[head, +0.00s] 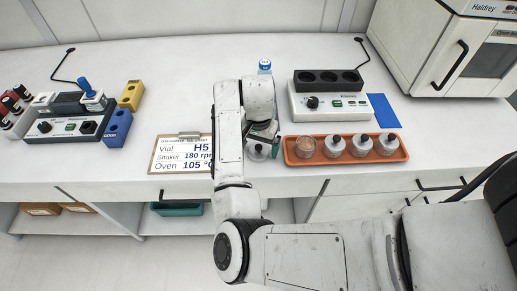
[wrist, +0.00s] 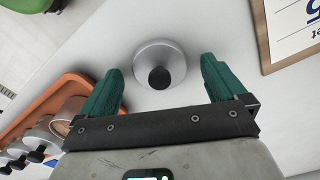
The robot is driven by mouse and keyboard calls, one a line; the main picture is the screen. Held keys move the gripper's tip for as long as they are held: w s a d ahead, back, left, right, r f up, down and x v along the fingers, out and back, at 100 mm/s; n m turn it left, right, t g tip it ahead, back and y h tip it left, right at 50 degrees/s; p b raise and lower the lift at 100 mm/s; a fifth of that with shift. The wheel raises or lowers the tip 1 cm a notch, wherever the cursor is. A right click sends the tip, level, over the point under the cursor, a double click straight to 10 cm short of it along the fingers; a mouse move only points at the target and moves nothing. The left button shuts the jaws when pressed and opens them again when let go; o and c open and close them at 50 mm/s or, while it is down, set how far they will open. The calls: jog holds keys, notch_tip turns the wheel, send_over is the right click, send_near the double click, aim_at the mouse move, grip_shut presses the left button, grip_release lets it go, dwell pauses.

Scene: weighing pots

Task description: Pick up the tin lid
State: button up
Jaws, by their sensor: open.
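The tin lid (wrist: 160,53) is a silver-grey disc with a black knob, lying knob up on the white bench. In the wrist view it is just ahead of and between the fingertips, apart from both. In the head view the lid (head: 257,154) is partly hidden by my arm, left of the orange tray. My gripper (wrist: 161,72) has green fingers, spread wide and empty. In the head view my gripper (head: 264,134) is over the bench beside the tray's left end, mostly covered by the arm.
The orange tray (head: 345,160) holds an open tin (head: 306,147) and three lidded tins. A heater block (head: 328,100), blue-capped bottle (head: 264,67) and clipboard (head: 180,154) stand or lie nearby. An oven (head: 450,55) is at the right.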

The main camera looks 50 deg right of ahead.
jog(key=shift+f, duration=0.2)
jog(key=c, duration=0.9)
jog(key=shift+r, duration=0.15)
jog(key=shift+c, duration=0.2)
